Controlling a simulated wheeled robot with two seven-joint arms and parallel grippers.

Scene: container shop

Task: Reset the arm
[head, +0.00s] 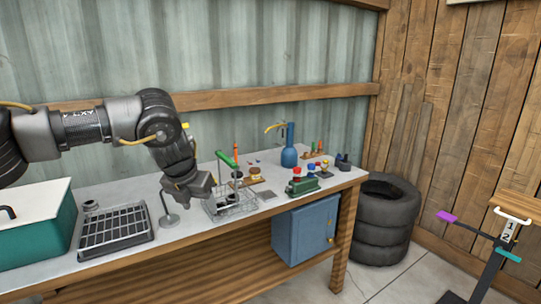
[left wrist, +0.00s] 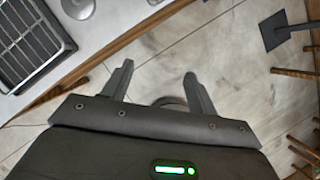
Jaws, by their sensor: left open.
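My left arm comes in from the left in the head view and bends down over the workbench. My left gripper (head: 190,190) hangs above the front edge of the bench (head: 185,232), between the black rack and the wire basket. In the left wrist view the two fingers of this gripper (left wrist: 157,85) stand apart with nothing between them. Below them is bare floor beyond the bench edge. My right gripper is not in view.
On the bench stand a teal box (head: 40,235), a black rack (head: 116,230), a wire basket (head: 230,205), a green block with coloured tops (head: 302,186) and a blue bottle (head: 289,157). Stacked tyres (head: 383,222) stand right of the bench.

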